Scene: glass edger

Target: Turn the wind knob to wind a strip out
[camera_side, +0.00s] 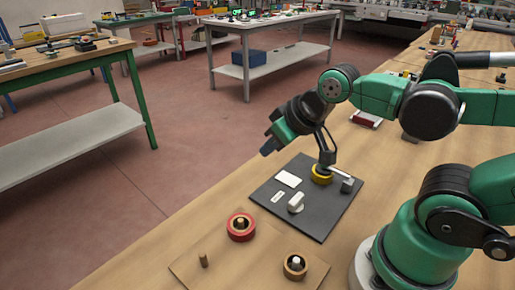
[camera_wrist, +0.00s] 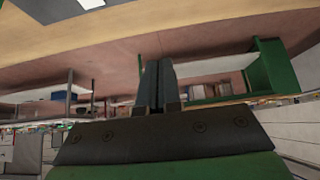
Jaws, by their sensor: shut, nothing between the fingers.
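A dark grey board (camera_side: 268,212) lies on the wooden bench. On it are a white knob-like block (camera_side: 296,203), a yellow ring or roll (camera_side: 321,175) with a grey metal piece (camera_side: 347,185) beside it, and white flat patches (camera_side: 289,179). The white block looks like the wind knob, though no marking on it is readable. My gripper (camera_side: 268,149) is above and left of the board, apart from everything on it. In the wrist view my gripper's fingers (camera_wrist: 158,85) are together and empty. Only a corner of the board (camera_wrist: 50,8) shows there, with no knob.
The bench edge runs left of the board, with open floor beyond. Other benches stand farther back.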

